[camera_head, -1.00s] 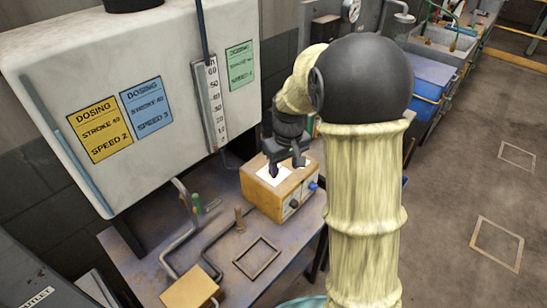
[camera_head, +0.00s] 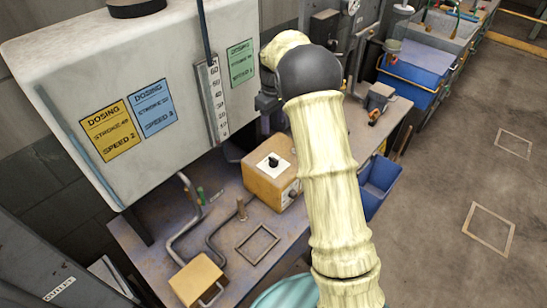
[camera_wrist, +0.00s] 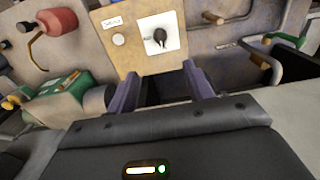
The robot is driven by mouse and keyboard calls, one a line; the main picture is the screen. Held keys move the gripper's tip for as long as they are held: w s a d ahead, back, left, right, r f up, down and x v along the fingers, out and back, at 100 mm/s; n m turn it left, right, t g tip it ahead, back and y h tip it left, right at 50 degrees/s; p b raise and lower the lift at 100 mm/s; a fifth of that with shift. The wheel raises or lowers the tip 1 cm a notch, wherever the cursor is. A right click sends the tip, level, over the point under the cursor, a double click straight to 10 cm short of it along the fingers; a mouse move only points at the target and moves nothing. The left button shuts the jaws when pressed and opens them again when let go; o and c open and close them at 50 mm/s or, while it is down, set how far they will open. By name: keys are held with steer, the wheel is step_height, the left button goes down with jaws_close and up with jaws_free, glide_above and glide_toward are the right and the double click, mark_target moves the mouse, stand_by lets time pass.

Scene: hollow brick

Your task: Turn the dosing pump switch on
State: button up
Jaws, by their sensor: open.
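The orange dosing pump box (camera_head: 262,187) stands on the bench in the head view. A black knob (camera_head: 273,161) sits on a white plate on its top, and another dark knob (camera_head: 293,194) shows on its front, partly beside my arm. In the wrist view the same box (camera_wrist: 130,60) lies ahead, with its black knob (camera_wrist: 160,37), a pale round button (camera_wrist: 118,39) and a small label. My gripper (camera_wrist: 160,90) is open and empty, its two purplish fingers short of the box and apart from the knob. In the head view it is mostly hidden by my arm.
A white tank (camera_head: 120,60) with dosing cards stands behind the bench. Bent pipes (camera_head: 185,240), a square frame and a small yellow box (camera_head: 197,280) lie left of the pump. A blue bin (camera_head: 380,185) stands to the right. A red-handled tool (camera_wrist: 55,22) shows in the wrist view.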

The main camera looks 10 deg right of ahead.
mark_target(273, 158)
step_height(273, 158, down, 17)
steer(key=p, duration=0.5)
steer(key=shift+w+f+p, duration=0.1)
steer(key=shift+f+p, duration=0.05)
steer(key=shift+p, duration=0.15)
steer(key=shift+c, duration=0.6)
steer(key=shift+a, duration=0.1)
steer(key=c, duration=0.9)
steer(key=shift+o, duration=0.2)
